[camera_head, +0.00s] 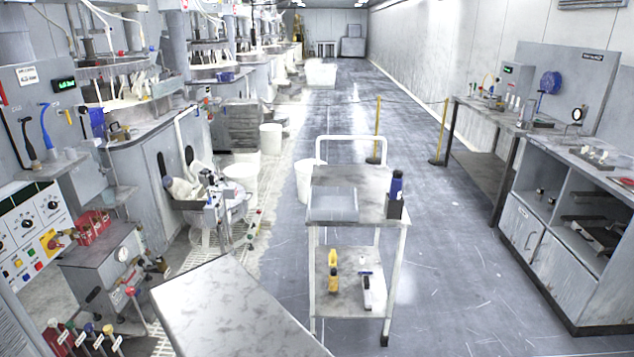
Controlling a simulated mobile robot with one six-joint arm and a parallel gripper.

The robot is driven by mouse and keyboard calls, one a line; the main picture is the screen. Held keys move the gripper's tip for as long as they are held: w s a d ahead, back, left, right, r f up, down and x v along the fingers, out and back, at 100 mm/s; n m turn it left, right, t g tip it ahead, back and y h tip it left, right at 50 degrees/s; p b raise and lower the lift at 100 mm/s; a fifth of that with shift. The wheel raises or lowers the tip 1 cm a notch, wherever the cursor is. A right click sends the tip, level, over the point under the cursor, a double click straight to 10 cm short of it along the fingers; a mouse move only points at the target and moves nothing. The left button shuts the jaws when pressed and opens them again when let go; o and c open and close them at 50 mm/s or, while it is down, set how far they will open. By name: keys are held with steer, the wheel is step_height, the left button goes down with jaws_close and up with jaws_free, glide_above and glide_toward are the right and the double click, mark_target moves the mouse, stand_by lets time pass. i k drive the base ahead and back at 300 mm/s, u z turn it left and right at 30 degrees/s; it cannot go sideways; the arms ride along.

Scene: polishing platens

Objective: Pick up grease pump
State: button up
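I cannot tell for certain which thing is the grease pump. A wheeled cart (345,207) stands ahead of me in the aisle. On its lower shelf a yellow upright tool or bottle (333,277) stands beside a white and black hand tool (366,290). On its top right corner a blue bottle with a dark top (396,188) stands in a dark holder (395,207). A shallow grey tray (334,206) sits on the top left. My gripper is not in view.
A pale flat surface (235,315) fills the lower middle foreground. Polishing machines (135,160) and a control panel (35,225) line the left. A workbench (570,150) and cabinet (540,245) line the right. The floor right of the cart is clear.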

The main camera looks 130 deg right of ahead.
mark_target(396, 180)
steer(key=z, duration=0.1)
steer(key=k, duration=1.5)
steer(key=u, duration=2.25)
steer(key=k, duration=0.3)
steer(key=u, duration=2.15)
